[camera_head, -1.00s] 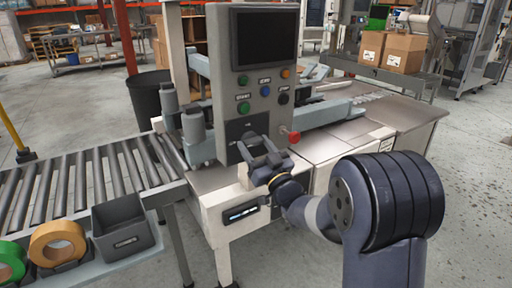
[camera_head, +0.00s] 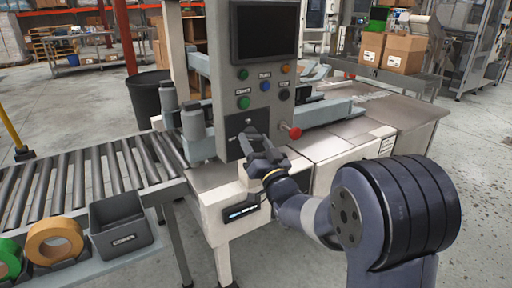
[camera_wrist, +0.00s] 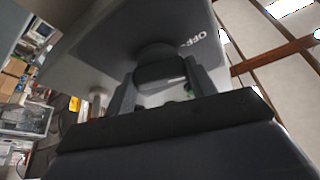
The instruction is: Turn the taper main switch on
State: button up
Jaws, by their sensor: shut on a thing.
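The taper's grey control panel (camera_head: 218,95) stands upright, with a black switch plate (camera_head: 236,126) low on its face. In the wrist view, the dark switch knob (camera_wrist: 160,72) sits between my two fingers, with "OFF" lettering (camera_wrist: 198,41) on the plate beside it. My gripper (camera_head: 256,143) is at the switch plate, and it also shows in the wrist view (camera_wrist: 167,88). It is shut on the knob. In the head view, my fingers hide most of the knob, so its pointing direction is unclear.
A red mushroom button (camera_head: 294,132) sticks out just right of my gripper. Several coloured buttons (camera_head: 264,87) and a dark screen (camera_head: 266,32) are above. A roller conveyor (camera_head: 85,190), grey bin (camera_head: 121,224) and orange tape roll (camera_head: 54,241) are at the left.

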jog(key=m+h+b, duration=0.1)
jog(key=m, duration=0.2)
jog(key=m+h+b, duration=0.1)
jog(key=m+h, duration=0.1)
jog(key=m, duration=0.1)
jog(key=m+h, duration=0.1)
jog(key=m, duration=0.2)
jog(key=shift+s+a+m+h+b, duration=0.1)
jog(key=shift+a+m+h+b, duration=0.1)
jog(key=shift+m+h+b, duration=0.15)
jog(key=m+g+h, duration=0.1)
jog(key=m, duration=0.3)
jog(key=shift+r+b, duration=0.2)
jog(key=shift+b, duration=0.1)
jog(key=shift+r+m+g+h, duration=0.1)
jog(key=shift+m+g+h, duration=0.4)
jog(key=shift+m, duration=1.25)
jog(key=o, duration=1)
